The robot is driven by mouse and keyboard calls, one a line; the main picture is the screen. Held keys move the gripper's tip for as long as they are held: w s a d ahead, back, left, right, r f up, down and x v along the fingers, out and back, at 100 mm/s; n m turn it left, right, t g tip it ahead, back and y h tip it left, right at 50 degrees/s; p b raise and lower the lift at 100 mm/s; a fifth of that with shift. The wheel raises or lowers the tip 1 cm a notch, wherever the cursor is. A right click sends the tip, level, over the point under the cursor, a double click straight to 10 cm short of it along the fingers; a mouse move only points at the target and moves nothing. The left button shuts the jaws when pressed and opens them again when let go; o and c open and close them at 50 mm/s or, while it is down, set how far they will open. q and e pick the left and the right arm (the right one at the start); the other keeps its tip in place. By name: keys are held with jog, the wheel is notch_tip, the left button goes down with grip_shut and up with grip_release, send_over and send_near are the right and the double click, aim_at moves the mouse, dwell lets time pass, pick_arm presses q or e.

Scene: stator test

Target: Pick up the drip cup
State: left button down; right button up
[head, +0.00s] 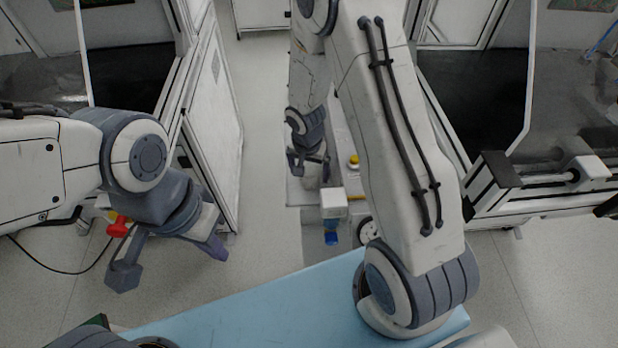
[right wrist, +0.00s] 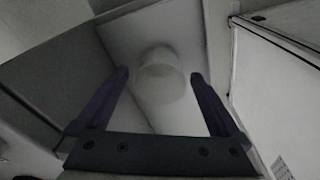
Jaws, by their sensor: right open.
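A pale, round, cup-like thing, which looks like the drip cup (right wrist: 160,78), is in the right wrist view, dim and slightly blurred. It sits between and beyond the two dark fingers of my right gripper (right wrist: 158,82), apart from both. In the head view my right gripper (head: 308,164) is small and far off, pointing down over a narrow grey surface. A pale grey shape (head: 314,179) shows just below it and may be the same cup. My left gripper (head: 166,262) hangs at the left with its fingers spread, empty, over the floor.
A white box with a blue part (head: 333,203) and a yellow button (head: 353,161) are right of my right gripper. A red knob (head: 119,226) shows close by my left gripper. White-framed machines stand on both sides.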

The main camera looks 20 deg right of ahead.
jog(key=c, duration=1.3)
jog(key=shift+r, duration=0.15)
